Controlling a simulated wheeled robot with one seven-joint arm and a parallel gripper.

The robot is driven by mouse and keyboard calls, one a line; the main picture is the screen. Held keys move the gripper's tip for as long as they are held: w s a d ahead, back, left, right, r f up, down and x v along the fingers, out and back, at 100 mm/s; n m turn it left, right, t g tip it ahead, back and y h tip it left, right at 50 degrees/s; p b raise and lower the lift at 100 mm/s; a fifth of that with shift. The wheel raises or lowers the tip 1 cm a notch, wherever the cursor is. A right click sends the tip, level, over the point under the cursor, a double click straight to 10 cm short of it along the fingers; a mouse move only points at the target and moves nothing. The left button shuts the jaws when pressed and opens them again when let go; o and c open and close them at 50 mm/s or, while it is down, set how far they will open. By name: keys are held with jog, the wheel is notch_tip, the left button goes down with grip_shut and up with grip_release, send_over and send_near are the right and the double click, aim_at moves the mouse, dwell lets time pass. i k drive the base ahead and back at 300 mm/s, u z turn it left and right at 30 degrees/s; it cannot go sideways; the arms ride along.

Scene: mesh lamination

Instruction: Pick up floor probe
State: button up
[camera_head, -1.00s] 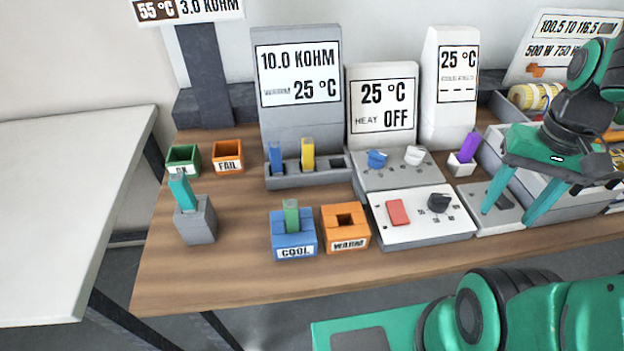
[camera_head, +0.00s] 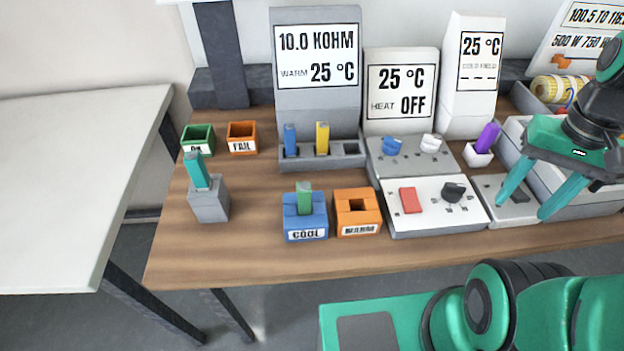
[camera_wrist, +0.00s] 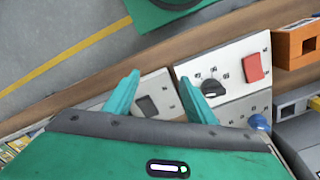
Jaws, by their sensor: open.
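No label in view names the floor probe, so I cannot tell which piece it is. Candidates are a teal stick (camera_head: 196,171) in a grey block (camera_head: 209,206), a green stick (camera_head: 304,198) in the blue COOL box (camera_head: 305,232), a blue stick (camera_head: 290,140) and yellow stick (camera_head: 322,138) in a grey rack (camera_head: 350,161), and a purple stick (camera_head: 487,138) in a white holder (camera_head: 477,159). My gripper (camera_head: 521,210) is open and empty, fingers down, over the small grey plate at right. The wrist view shows its two teal fingers (camera_wrist: 158,78) apart.
An orange WARM box (camera_head: 358,222) stands beside COOL. A white panel (camera_head: 432,222) with a red switch and black knob lies left of my gripper. Upright displays line the back. A grey bin with rolls (camera_head: 555,89) is at right. The front wooden strip is clear.

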aim_at(303, 188)
jog(key=u, duration=1.6)
jog(key=k, duration=1.75)
jog(key=z, duration=0.45)
jog(key=i, duration=1.05)
jog(key=u, duration=0.05)
